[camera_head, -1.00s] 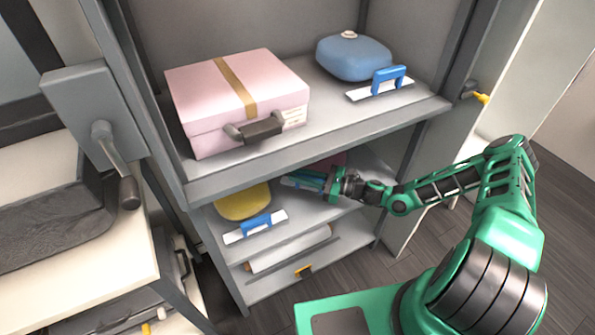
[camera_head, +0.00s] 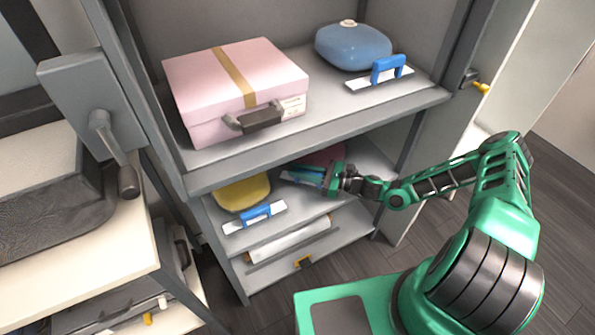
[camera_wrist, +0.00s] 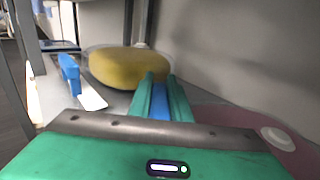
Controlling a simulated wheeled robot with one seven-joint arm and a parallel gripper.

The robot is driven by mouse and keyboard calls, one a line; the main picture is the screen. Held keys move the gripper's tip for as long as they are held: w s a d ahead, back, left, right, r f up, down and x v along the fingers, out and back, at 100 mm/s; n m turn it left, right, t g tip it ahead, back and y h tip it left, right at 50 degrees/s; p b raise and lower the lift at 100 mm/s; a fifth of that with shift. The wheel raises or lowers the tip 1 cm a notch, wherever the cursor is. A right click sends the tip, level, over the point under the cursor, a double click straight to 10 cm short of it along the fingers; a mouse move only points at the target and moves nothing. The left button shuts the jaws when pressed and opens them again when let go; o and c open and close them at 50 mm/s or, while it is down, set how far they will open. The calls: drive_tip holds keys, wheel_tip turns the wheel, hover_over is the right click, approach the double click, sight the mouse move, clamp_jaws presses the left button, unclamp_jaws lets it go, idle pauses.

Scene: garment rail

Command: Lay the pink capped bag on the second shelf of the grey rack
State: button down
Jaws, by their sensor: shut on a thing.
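The pink capped bag (camera_head: 325,157) is in the rack's middle compartment, right of the yellow bag, partly hidden by the upper shelf and my gripper. In the wrist view the bag (camera_wrist: 235,117) lies at the lower right with its white cap facing up. My gripper (camera_head: 312,178) is shut on a blue handle (camera_wrist: 160,104) in front of the bag; a pale plate shows beside it in the head view. The middle shelf of the grey rack (camera_head: 300,211) is under it. I cannot tell whether the bag touches the shelf.
The yellow bag (camera_head: 243,191) and its blue-handled plate (camera_head: 256,216) are close on the left. Above, the upper shelf (camera_head: 330,133) holds a pink case (camera_head: 205,85) and a blue bag (camera_head: 350,48). A white roll (camera_head: 288,240) lies below. The rack's right post (camera_head: 407,155) is near my arm.

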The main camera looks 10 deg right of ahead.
drive_tip(key=shift+f, duration=0.2)
drive_tip(key=c, duration=1.6)
unclamp_jaws()
drive_tip(key=shift+f, duration=0.1)
drive_tip(key=shift+o, duration=0.2)
drive_tip(key=shift+d, duration=0.1)
drive_tip(key=v, duration=1)
drive_tip(key=shift+d, duration=0.2)
drive_tip(key=shift+s+d, duration=0.1)
